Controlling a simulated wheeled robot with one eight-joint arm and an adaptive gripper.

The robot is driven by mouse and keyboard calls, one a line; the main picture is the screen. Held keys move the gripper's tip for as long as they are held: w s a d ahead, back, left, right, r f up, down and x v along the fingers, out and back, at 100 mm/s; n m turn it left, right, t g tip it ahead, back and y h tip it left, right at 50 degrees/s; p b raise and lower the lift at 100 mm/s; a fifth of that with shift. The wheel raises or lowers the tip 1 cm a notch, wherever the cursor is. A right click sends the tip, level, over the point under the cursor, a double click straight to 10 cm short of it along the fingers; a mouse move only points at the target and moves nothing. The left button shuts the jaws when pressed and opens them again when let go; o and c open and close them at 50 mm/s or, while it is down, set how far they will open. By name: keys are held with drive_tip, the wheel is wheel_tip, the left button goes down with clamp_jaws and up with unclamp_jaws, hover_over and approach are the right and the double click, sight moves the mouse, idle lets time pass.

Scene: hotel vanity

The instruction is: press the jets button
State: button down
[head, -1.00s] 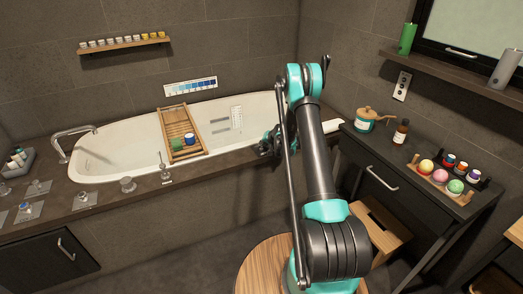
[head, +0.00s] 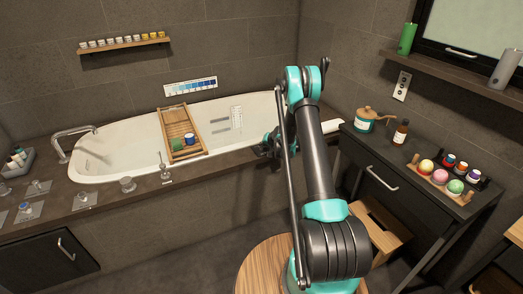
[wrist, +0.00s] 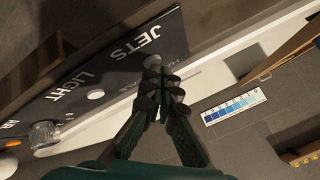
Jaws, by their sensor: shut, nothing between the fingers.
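In the wrist view a dark control panel (wrist: 118,62) carries the white words JETS and LIGHT. Another pale round button (wrist: 96,95) sits beside the word LIGHT. My gripper (wrist: 160,78) is shut and empty, its fingertips together over the JETS end of the panel. In the head view my gripper (head: 264,147) is at the right end of the tub rim, and the panel cannot be made out there.
The white bathtub (head: 110,160) holds a wooden caddy (head: 178,128) across it. A clear knob (wrist: 45,133) stands at the panel's other end. A blue-shaded strip (wrist: 234,107) is on the wall. The dark vanity (head: 375,165) with bottles stands to the right.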

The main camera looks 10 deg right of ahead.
drive_tip(key=shift+f, duration=0.2)
drive_tip(key=shift+r, duration=0.1)
idle(0.4)
drive_tip(key=shift+r, duration=0.65)
drive_tip(key=shift+r, duration=2.5)
